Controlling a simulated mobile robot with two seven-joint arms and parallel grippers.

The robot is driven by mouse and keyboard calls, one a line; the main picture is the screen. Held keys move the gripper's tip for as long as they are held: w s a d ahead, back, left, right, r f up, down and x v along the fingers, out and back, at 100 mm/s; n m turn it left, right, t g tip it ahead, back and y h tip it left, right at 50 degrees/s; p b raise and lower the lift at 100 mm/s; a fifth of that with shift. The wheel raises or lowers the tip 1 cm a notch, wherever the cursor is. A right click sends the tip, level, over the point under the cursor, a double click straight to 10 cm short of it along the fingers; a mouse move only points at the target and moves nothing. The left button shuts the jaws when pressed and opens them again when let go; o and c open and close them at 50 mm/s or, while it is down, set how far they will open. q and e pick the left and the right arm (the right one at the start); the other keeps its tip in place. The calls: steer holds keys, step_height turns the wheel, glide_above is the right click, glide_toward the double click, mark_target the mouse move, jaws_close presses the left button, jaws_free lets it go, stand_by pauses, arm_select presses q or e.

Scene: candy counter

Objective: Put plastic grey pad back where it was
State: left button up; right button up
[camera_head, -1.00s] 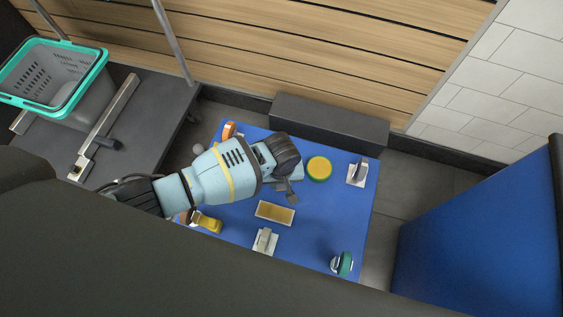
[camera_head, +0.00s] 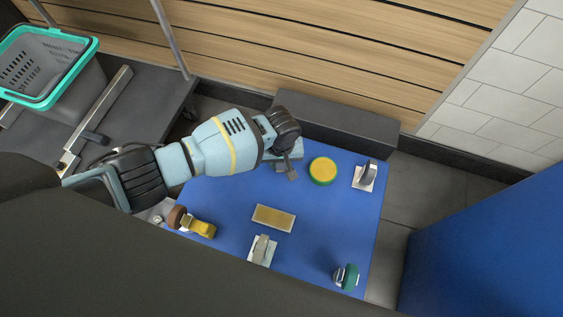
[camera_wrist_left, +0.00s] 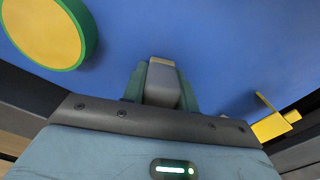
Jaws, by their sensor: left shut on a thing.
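My left gripper (camera_head: 288,167) hangs over the far part of the blue table, left of the round green-and-yellow piece. In the left wrist view its green fingers (camera_wrist_left: 161,88) are shut on a grey block-shaped piece with a tan end (camera_wrist_left: 162,80), which I take to be the grey pad. In the head view the held piece is mostly hidden by the gripper. I cannot tell whether it touches the table. My right gripper is not in view.
The blue table (camera_head: 325,225) holds a round green-and-yellow piece (camera_head: 322,170), a grey-handled piece on a white base (camera_head: 366,175), a tan rectangular pad (camera_head: 273,217), another white-based piece (camera_head: 262,250), a green round piece (camera_head: 348,277) and a yellow-and-brown piece (camera_head: 200,227).

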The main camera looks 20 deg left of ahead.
arm_select(q)
steer(key=shift+f, duration=0.35)
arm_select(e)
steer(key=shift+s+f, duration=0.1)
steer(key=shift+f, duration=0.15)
arm_select(q)
steer(key=o, duration=0.9)
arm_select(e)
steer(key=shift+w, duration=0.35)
arm_select(q)
step_height(320, 180, up, 11)
steer(key=p, duration=0.6)
steer(key=shift+r, duration=0.1)
steer(key=shift+r+p, duration=0.4)
steer(key=shift+r, duration=0.1)
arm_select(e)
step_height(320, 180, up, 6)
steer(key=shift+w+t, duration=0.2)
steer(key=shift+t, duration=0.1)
